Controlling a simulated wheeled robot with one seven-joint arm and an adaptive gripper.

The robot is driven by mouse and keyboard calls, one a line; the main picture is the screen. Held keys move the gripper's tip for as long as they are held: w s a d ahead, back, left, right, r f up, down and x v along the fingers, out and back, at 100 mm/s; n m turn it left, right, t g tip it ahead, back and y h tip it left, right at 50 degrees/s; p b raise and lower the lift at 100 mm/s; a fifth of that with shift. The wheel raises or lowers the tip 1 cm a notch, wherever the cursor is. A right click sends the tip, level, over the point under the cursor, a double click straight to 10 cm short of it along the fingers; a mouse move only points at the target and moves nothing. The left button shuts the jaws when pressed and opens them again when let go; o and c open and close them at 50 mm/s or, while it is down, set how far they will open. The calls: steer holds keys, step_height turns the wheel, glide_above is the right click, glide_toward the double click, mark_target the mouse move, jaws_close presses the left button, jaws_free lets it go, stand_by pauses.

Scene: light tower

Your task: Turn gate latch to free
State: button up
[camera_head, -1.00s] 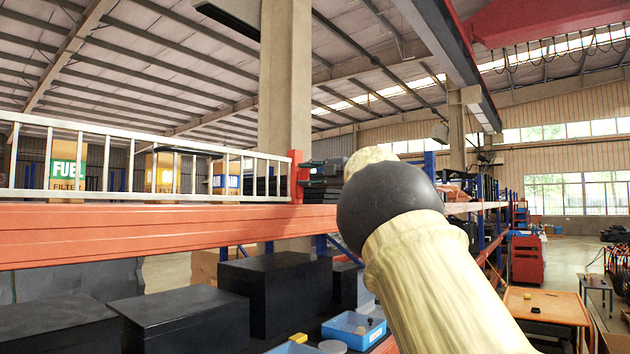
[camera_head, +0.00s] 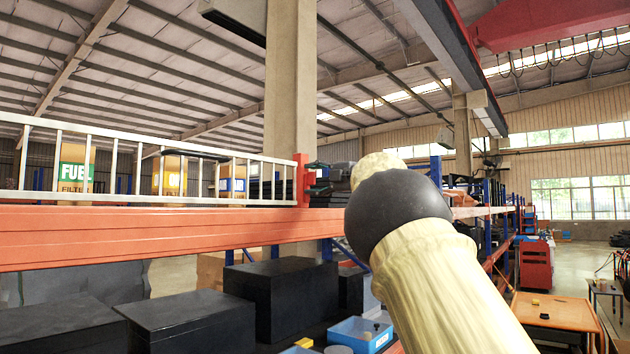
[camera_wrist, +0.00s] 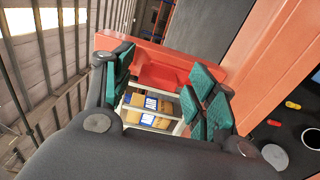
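The white gate (camera_head: 150,170) is a railing of thin upright bars along the orange shelf beam, ending at a red post (camera_head: 302,181). My gripper (camera_head: 314,178) is just right of this post, partly hidden behind my pale arm. In the wrist view, my gripper (camera_wrist: 160,95) is open, with green-padded fingers on both sides and a red block (camera_wrist: 160,76) in the gap. White rails also show between the fingers. I cannot clearly make out the latch or its angle, nor whether a finger touches the red part.
Behind the railing stand a fuel filter box (camera_head: 76,170) and other boxes (camera_head: 170,175). The orange beam (camera_head: 150,235) runs below the railing. Black cases (camera_head: 280,298) and a blue bin (camera_head: 360,334) are on the lower shelf. A concrete column (camera_head: 291,90) rises behind the post.

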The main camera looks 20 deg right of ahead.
steer(key=shift+s+r, duration=0.1)
steer(key=shift+s, duration=0.05)
steer(key=v, duration=1.2)
stand_by(0.3)
